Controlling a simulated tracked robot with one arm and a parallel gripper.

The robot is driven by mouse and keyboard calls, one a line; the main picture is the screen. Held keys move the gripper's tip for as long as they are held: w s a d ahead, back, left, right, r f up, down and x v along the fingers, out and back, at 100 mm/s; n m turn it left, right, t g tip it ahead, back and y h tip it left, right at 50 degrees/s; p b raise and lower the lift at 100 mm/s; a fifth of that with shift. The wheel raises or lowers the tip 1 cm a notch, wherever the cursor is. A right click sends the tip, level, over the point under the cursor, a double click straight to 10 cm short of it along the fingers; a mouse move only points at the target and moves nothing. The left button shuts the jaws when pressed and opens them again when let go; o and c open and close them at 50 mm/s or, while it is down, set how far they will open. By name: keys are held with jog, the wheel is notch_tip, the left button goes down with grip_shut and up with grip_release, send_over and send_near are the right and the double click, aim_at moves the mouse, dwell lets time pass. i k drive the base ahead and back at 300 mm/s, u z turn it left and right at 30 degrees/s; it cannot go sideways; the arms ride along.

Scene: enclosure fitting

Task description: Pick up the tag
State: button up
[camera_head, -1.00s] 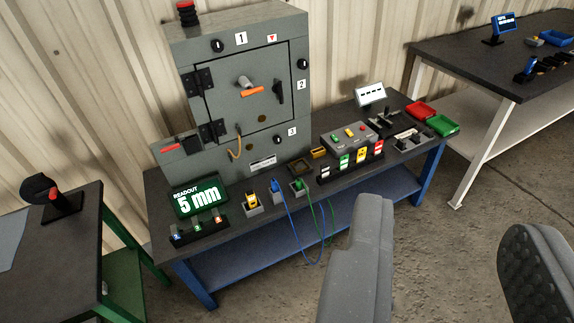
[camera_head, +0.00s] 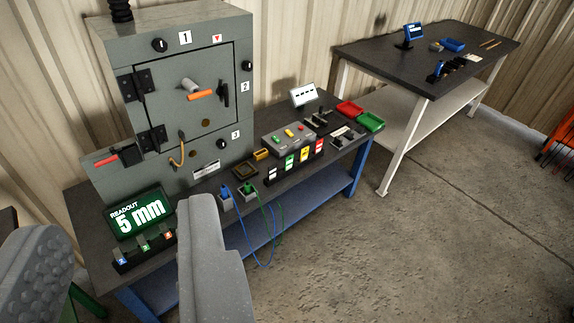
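Several coloured tags stand in a black rack (camera_head: 296,166) on the blue-legged bench: a white one (camera_head: 272,174), a green one (camera_head: 289,163), a yellow one (camera_head: 305,154) and a red one (camera_head: 319,146). Small numbered blue, green and red pieces also stand in a black holder (camera_head: 143,252) below the readout. I cannot tell which piece is the task's tag. My gripper (camera_head: 122,222) is open, its two grey fingers wide apart in the lower left. No object is held between them. The right finger covers part of the bench front.
A grey enclosure (camera_head: 218,120) with an orange-handled door stands on the bench. The readout (camera_head: 139,213) shows 5 mm. Blue and green connectors with hanging cables (camera_head: 262,235), a button box (camera_head: 288,138), and red and green trays (camera_head: 371,122) share the bench. Floor (camera_head: 400,260) at right is clear.

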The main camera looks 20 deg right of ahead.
aim_at(289, 160)
jog(key=u, duration=0.1)
jog(key=i, duration=1)
jog(key=z, duration=0.1)
